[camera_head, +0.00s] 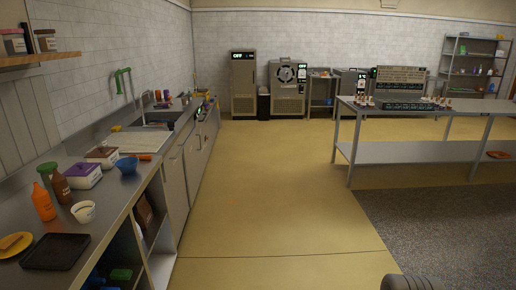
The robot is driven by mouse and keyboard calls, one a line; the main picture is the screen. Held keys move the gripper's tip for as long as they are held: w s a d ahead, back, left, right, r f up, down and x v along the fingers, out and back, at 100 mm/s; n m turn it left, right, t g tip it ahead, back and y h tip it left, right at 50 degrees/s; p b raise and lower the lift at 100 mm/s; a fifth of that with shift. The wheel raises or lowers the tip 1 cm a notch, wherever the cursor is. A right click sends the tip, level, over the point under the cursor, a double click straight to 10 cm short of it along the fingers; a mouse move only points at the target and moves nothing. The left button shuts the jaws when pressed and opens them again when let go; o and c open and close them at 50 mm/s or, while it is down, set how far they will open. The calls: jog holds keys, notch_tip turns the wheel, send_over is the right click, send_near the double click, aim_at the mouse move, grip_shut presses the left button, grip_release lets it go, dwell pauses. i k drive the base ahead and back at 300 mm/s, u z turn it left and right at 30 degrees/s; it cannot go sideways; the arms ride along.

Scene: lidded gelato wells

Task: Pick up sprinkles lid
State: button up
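No lid can be made out as the sprinkles lid at this size. On the left counter stand two lidded tubs with labels too small to read: one with a purple side (85,180) and one with a brown top (102,153) behind it. On the far steel table (440,153), a dark low unit (404,106) with small items beside it is too small to tell apart. A grey rounded part at the bottom right edge may be my arm. My gripper is out of the picture.
The left counter holds an orange bottle (43,203), a brown bottle (61,187), a blue bowl (127,166), a white bowl (84,212), a black tray (55,251) and a sink (155,120). The yellow floor (270,190) between counter and steel table is clear. A dark mat (450,225) lies right.

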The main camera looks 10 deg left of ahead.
aim_at(82, 169)
jog(key=u, duration=0.2)
jog(key=i, duration=1.85)
jog(key=u, duration=1.15)
jog(key=i, duration=1)
jog(key=u, duration=1.75)
jog(key=i, duration=0.9)
jog(key=u, duration=0.45)
